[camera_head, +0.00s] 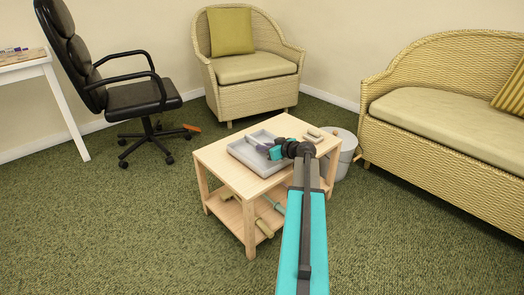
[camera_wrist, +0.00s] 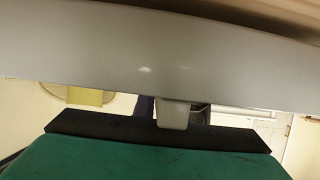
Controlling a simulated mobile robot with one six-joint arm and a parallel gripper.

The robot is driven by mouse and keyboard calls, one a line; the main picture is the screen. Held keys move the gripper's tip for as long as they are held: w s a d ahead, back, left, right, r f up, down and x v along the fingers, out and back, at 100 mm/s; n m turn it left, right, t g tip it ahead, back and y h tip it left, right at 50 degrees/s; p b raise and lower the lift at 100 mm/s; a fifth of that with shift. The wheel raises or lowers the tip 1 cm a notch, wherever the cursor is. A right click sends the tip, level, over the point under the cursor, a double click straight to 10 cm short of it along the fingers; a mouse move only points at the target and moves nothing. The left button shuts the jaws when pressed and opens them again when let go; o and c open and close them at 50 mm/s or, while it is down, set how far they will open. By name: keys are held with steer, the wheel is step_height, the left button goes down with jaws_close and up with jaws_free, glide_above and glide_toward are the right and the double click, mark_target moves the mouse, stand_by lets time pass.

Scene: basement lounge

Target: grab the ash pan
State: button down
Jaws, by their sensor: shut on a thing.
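The ash pan (camera_head: 240,155) is a shallow light-grey tray on top of the small wooden table. My gripper (camera_head: 276,152), with teal and dark parts, is at the pan's right side and looks shut on it. In the wrist view a smooth grey wall (camera_wrist: 150,55), which appears to be the pan's, spans the upper picture very close to the camera. A short grey tab (camera_wrist: 173,114) sticks down from it by the dark edge of my gripper. The fingertips and the exact grip are hidden. I cannot tell whether the pan is lifted.
The wooden table (camera_head: 223,172) holds a small pale block (camera_head: 314,136) at its back right.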

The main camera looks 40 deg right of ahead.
step_height(320, 180, up, 2)
steer(key=shift+p, duration=0.45)
steer(key=shift+r+p, duration=0.35)
steer(key=shift+r, duration=0.2)
steer(key=s+a+p, duration=0.1)
steer(key=s+a, duration=0.2)
steer(key=s+a+p, duration=0.1)
steer(key=s+a, duration=0.2)
steer(key=s, duration=0.1)
steer(key=s+a+r+p, duration=0.1)
steer(key=s+a, duration=0.2)
steer(key=shift+s, duration=0.15)
steer(key=shift+d+p, duration=0.15)
steer(key=shift+p, duration=0.85)
steer(key=p, duration=0.5)
steer(key=shift+s+a+r, duration=0.15)
steer(key=shift+s+a, duration=0.15)
steer(key=s+p, duration=0.1)
steer(key=p, duration=0.3)
steer(key=shift+a+p, duration=0.35)
steer(key=shift+a, duration=0.05)
steer(key=shift+s+a+p, duration=0.1)
steer(key=shift+a+p, duration=0.05)
steer(key=shift+p, duration=0.35)
